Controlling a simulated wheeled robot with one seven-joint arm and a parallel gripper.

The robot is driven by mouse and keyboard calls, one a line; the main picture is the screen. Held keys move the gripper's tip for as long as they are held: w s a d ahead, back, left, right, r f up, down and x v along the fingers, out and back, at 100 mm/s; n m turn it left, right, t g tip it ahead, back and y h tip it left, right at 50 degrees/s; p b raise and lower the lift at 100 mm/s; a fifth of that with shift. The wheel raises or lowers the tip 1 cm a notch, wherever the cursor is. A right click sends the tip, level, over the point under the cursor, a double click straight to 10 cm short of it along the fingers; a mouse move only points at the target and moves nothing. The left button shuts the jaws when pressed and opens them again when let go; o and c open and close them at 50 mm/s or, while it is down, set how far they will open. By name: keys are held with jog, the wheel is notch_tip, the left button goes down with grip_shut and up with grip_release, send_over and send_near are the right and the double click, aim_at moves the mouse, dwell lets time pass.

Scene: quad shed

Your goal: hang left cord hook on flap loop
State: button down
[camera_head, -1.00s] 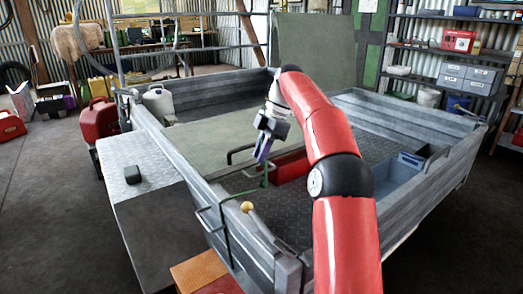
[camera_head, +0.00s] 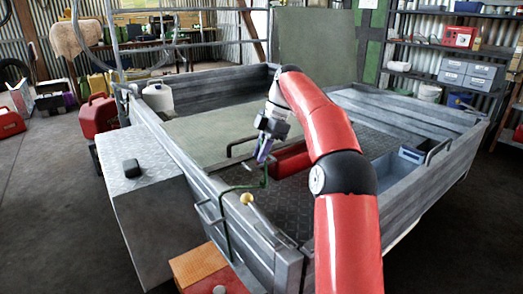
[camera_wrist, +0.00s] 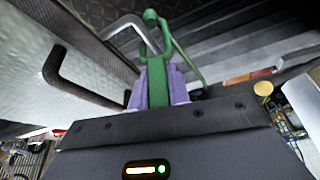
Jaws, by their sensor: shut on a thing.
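My gripper (camera_head: 264,153) is above the trailer bed, pointing down. In the wrist view its purple fingers (camera_wrist: 177,85) are shut on the green cord hook (camera_wrist: 157,75). The green cord (camera_head: 224,226) drops from the fingers and runs left over the trailer's side wall. A black loop (camera_head: 240,145) stands on the grey-green flap panel (camera_head: 215,125), just left of the gripper. A black loop also shows large at left in the wrist view (camera_wrist: 62,72). The hook looks apart from it.
The trailer's near side wall (camera_head: 250,235) carries a metal rail and a yellow knob (camera_head: 247,198). A red box (camera_head: 290,160) lies in the bed beside the gripper. A blue bin (camera_head: 392,168) stands farther right.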

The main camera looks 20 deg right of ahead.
jog(key=shift+f, duration=0.35)
jog(key=c, duration=1.3)
grip_release()
jog(key=shift+o, duration=0.6)
jog(key=o, duration=0.4)
